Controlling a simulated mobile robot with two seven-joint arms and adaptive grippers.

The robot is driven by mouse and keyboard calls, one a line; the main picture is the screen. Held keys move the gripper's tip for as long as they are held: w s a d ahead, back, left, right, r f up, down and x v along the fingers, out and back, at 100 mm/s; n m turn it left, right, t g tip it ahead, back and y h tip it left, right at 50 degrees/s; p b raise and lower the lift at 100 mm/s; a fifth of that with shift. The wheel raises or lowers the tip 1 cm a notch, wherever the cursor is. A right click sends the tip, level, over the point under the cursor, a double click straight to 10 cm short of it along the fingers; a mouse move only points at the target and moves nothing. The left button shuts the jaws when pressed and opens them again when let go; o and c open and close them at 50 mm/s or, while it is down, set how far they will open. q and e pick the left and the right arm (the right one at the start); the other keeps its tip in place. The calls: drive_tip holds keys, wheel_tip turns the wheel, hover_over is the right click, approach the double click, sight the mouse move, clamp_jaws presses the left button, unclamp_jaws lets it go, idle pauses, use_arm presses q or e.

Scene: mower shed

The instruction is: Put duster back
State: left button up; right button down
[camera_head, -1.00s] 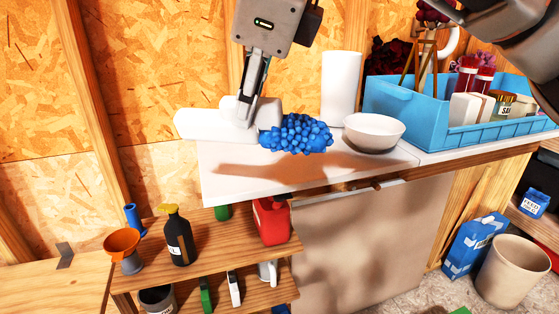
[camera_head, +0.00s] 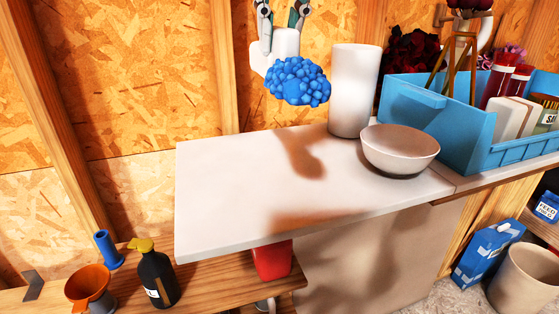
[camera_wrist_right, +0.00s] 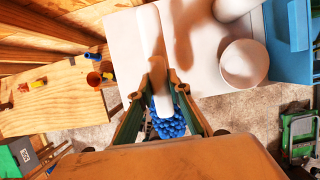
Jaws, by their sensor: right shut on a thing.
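The duster has a fluffy blue head (camera_head: 297,82) and a white handle (camera_head: 287,44). My right gripper (camera_head: 283,22) is shut on the white handle and holds the duster in the air above the white worktop (camera_head: 225,195). In the right wrist view, the handle (camera_wrist_right: 151,38) runs between the fingertips of the right gripper (camera_wrist_right: 163,72). The blue head (camera_wrist_right: 170,126) hangs on the near side, between the fingers. Most of the handle is hidden in the head view. My left gripper is not in view.
A white cylinder (camera_head: 354,92) and a white bowl (camera_head: 400,152) stand on the worktop, beside a blue caddy (camera_head: 455,145) with jars. The worktop's left part is clear. A lower wooden shelf holds an orange funnel (camera_head: 88,284) and a dark bottle (camera_head: 157,280).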

sight(290, 94)
drive_tip(key=shift+s+f+b, duration=0.15)
drive_tip(key=shift+f+b, duration=0.1)
drive_tip(key=shift+f, duration=4.35)
drive_tip(key=shift+s+f+b, duration=0.1)
drive_tip(key=shift+f+b, duration=0.1)
drive_tip(key=shift+f, duration=4.35)
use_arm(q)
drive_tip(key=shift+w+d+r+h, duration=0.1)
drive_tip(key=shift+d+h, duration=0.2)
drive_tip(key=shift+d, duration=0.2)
use_arm(e)
drive_tip(key=shift+f, duration=0.15)
drive_tip(key=c, duration=1.9)
unclamp_jaws()
use_arm(q)
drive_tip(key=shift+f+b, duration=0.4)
drive_tip(key=shift+b, duration=0.05)
use_arm(e)
drive_tip(key=v, duration=1.2)
drive_tip(key=shift+d, duration=0.1)
drive_tip(key=shift+s, duration=0.15)
